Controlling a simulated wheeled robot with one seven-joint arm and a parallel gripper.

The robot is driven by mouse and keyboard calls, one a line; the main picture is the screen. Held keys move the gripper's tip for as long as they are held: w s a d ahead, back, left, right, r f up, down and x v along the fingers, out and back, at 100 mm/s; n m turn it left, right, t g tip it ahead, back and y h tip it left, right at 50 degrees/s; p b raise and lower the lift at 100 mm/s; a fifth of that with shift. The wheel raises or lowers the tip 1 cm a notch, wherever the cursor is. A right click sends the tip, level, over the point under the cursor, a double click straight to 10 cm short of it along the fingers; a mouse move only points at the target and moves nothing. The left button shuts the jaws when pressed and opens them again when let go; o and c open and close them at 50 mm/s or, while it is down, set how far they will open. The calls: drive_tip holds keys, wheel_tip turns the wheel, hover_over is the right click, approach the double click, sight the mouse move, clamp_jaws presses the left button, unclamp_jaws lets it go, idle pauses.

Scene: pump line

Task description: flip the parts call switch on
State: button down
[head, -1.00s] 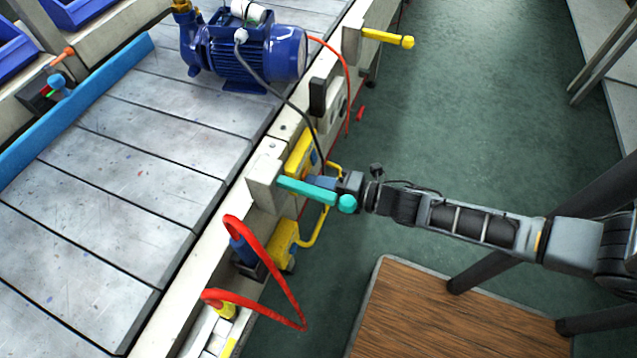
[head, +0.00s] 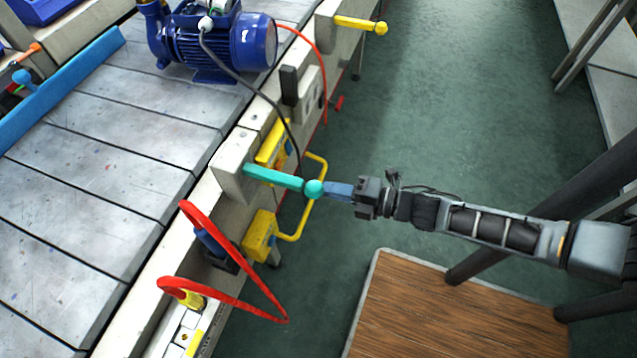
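No readable label marks the parts call switch, so I cannot tell which control it is. A teal lever (head: 275,178) with a ball end sticks out from a pale box on the side of the line. A yellow lever (head: 356,24) sticks out from a similar box farther up. A small black upright part (head: 289,84) and a pale plate (head: 309,94) sit between them. My gripper (head: 328,188) has its blue fingers at the teal lever's ball in the picture. I cannot tell whether they touch it or how far apart they are.
A blue pump (head: 215,45) stands on the grey slatted conveyor (head: 110,150). A yellow bent handle (head: 312,205) lies below the teal lever. Red loops (head: 240,250) stick out lower left. A wood-topped surface (head: 450,310) stands lower right. Green floor is clear beyond my arm.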

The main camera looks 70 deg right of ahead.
drive_tip(key=s, duration=0.2)
drive_tip(key=s+f, duration=0.1)
drive_tip(key=s, duration=0.1)
drive_tip(key=shift+d, duration=0.1)
drive_tip(key=shift+r, duration=0.1)
idle(0.4)
drive_tip(key=s+a+r+m, duration=0.2)
drive_tip(key=a+r+m, duration=0.3)
drive_tip(key=r, duration=0.3)
drive_tip(key=s+a+r+m+g+p, duration=0.1)
drive_tip(key=s+a+r+m, duration=0.1)
drive_tip(key=a+r+m, duration=0.4)
drive_tip(key=s+a+r+m+p, duration=0.1)
drive_tip(key=s+a+r+m, duration=0.2)
drive_tip(key=r, duration=0.8)
drive_tip(key=a+m, duration=0.2)
drive_tip(key=m, duration=0.2)
drive_tip(key=shift+a+r+h, duration=0.3)
drive_tip(key=shift+a, duration=0.05)
drive_tip(key=shift+s, duration=0.1)
